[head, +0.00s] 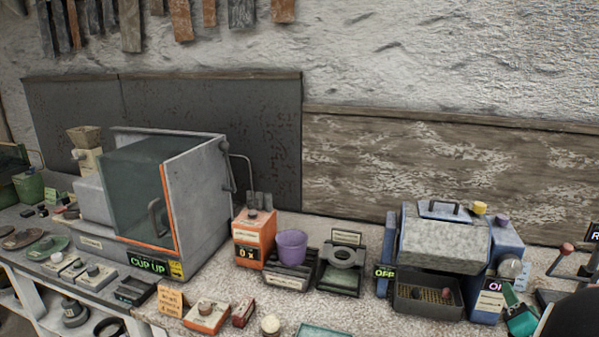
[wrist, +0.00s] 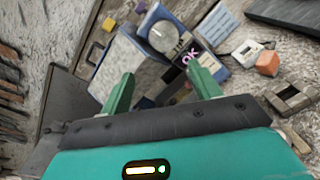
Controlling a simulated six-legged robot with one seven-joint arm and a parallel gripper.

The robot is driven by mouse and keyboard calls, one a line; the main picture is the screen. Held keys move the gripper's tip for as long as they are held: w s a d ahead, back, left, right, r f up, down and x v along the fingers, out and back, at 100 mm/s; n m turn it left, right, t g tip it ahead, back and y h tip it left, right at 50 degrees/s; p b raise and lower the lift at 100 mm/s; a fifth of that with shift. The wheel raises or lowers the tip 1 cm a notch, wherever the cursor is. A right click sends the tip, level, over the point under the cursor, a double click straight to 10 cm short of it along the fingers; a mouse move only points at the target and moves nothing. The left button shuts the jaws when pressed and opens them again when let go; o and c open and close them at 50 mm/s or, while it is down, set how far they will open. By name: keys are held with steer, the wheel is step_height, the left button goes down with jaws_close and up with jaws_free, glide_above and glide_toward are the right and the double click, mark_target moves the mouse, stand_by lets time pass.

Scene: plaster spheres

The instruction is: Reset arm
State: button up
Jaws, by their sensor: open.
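My gripper (wrist: 162,95) shows in the wrist view with two green fingers spread apart and nothing between them. Beyond the fingers is the blue machine (wrist: 168,38) with a dial and a lit display, apart from the fingers as far as I can tell. In the head view my gripper (head: 520,308) is at the lower right edge, partly cut off, in front of the right end of the same blue and grey machine (head: 445,242). A dark part of my arm hides the corner there.
A glass-fronted cabinet (head: 205,180) marked CUP UP stands on the left of the bench. Small blocks crowd the front edge.

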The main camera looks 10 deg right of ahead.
steer(key=w+a+r+m+g+y, duration=0.15)
steer(key=w+a+m, duration=0.25)
steer(key=a+m, duration=0.4)
steer(key=w+a+r+m+g+y, duration=0.1)
steer(key=w+a+m+g+y, duration=0.2)
steer(key=a+m, duration=0.55)
steer(key=s+a+m+g+y, duration=0.2)
steer(key=s+a, duration=0.3)
steer(key=a, duration=0.7)
steer(key=s+a+m+g+y, duration=0.2)
steer(key=s+a, duration=0.3)
steer(key=a, duration=0.7)
steer(key=shift+s+r+m+g+y, duration=0.15)
steer(key=shift+s+m+g+y, duration=0.25)
steer(key=shift+m, duration=0.35)
